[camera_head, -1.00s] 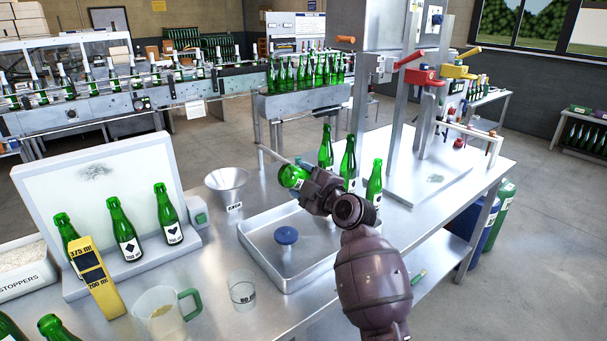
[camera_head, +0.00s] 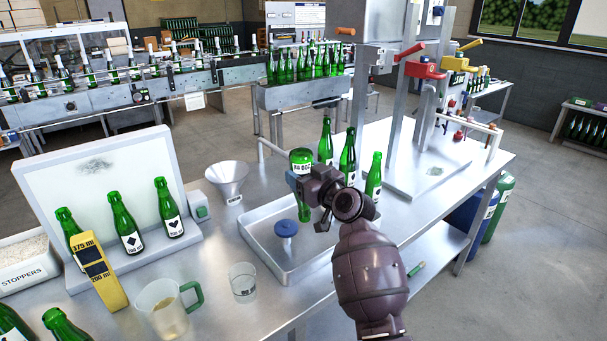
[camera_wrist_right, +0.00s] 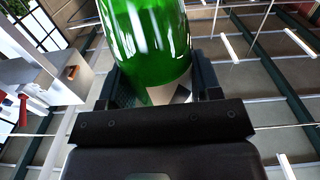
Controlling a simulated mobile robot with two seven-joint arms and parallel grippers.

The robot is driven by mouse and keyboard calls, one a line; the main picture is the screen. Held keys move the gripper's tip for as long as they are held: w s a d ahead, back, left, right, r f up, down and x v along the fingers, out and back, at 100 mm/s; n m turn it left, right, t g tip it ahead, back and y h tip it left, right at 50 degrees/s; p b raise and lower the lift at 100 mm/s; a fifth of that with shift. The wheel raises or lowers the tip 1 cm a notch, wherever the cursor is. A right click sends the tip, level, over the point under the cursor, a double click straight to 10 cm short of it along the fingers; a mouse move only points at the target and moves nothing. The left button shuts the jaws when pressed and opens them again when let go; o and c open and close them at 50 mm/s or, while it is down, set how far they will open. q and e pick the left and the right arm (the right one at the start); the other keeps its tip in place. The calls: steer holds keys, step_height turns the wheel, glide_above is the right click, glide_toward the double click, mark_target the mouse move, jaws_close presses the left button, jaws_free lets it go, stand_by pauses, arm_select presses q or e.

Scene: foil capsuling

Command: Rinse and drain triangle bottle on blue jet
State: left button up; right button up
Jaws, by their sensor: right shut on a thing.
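My right gripper (camera_head: 305,185) is shut on a green bottle (camera_head: 301,158), which is turned upside down, base up and neck pointing down. The bottle also fills the top middle of the right wrist view (camera_wrist_right: 148,45), between the dark fingers. Its label symbol cannot be made out. The bottle is over the shallow metal tray (camera_head: 262,255), just behind and right of the blue jet (camera_head: 286,229). I cannot tell how high its mouth is; it looks apart from the jet. My left gripper is not in view.
Several green bottles (camera_head: 347,160) stand just behind and right of my gripper. A metal funnel (camera_head: 227,178), a glass (camera_head: 242,282) and a green-handled jug (camera_head: 165,308) surround the tray. Labelled bottles (camera_head: 126,228) stand before a white board at left, with a yellow gauge (camera_head: 103,275).

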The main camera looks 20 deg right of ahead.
steer(key=shift+m, duration=0.3)
